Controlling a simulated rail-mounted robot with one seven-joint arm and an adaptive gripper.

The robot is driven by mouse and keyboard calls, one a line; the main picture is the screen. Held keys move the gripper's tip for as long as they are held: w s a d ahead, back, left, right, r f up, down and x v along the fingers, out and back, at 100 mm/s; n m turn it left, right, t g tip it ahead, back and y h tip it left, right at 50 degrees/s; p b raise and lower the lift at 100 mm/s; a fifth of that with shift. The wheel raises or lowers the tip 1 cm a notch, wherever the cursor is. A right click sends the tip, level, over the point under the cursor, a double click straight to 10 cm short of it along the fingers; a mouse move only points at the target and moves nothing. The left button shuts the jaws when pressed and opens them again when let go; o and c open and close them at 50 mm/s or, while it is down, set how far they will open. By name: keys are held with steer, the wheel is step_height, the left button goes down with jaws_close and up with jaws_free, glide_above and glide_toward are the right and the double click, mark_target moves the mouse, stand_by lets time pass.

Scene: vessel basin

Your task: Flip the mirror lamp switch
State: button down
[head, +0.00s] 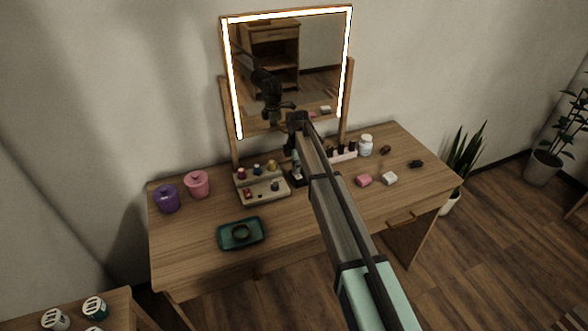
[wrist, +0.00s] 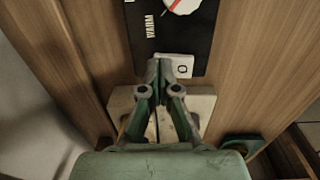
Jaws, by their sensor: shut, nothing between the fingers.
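The mirror (head: 285,65) stands at the back of the wooden vanity table, and its lamp strip (head: 232,80) glows white. The black control panel (wrist: 170,35) lies on the table and carries the word WARM and a round white knob (wrist: 181,4) with a red mark. A white rocker switch (wrist: 177,66), marked with an O, sits at the panel's near end. My gripper (wrist: 158,68) is shut and empty, its tips over the left side of the switch. Whether they touch it I cannot tell. In the head view my gripper (head: 296,164) is partly hidden by my arm.
A beige stepped tray (head: 263,191) with small bottles lies left of the panel. A teal dish (head: 241,234) holds a ring-shaped item. Purple (head: 166,198) and pink (head: 197,184) jars stand at the left. A white jar (head: 366,145) and small blocks (head: 364,180) are at the right.

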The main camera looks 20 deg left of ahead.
steer(key=shift+s+f, duration=0.1)
steer(key=shift+f, duration=0.25)
